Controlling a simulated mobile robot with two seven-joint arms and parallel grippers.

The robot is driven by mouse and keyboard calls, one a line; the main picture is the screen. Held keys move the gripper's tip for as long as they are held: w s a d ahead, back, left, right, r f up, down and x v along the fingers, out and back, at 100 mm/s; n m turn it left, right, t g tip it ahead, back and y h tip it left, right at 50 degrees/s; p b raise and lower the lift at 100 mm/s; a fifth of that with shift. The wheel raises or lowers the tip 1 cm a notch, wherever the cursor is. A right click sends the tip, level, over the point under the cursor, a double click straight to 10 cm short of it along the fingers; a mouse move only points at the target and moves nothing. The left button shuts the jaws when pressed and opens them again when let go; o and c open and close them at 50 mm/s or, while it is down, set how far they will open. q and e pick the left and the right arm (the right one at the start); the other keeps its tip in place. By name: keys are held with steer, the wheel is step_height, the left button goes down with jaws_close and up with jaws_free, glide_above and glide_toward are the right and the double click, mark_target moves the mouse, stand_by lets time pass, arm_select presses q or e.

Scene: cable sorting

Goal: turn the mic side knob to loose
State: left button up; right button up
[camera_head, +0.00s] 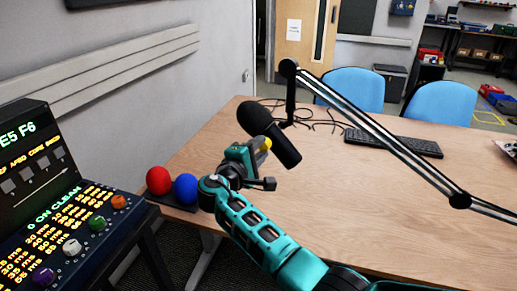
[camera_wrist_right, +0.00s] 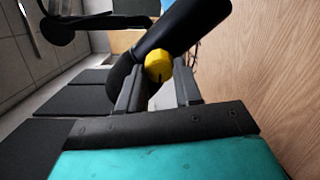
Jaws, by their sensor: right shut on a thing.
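A black microphone (camera_head: 268,132) is tilted above the wooden table on the left side of the head view. Its dark body also shows at the top of the right wrist view (camera_wrist_right: 188,27). A yellow side knob (camera_wrist_right: 159,66) sits on the mic body; only a small part of the knob shows in the head view (camera_head: 264,144). My right gripper (camera_wrist_right: 158,78) is shut on the yellow knob, with a finger at each side of it. It also shows beside the mic in the head view (camera_head: 249,153). My left gripper is not in view.
A jointed boom arm (camera_head: 385,135) crosses the right side above the wooden table (camera_head: 370,210). A black keyboard (camera_head: 395,142) and loose cables lie at the back. Red (camera_head: 159,181) and blue (camera_head: 186,188) balls stand at the left edge, near a control panel (camera_head: 70,225).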

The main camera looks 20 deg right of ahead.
stand_by(0.3)
steer(key=o, duration=1)
steer(key=shift+o, duration=0.2)
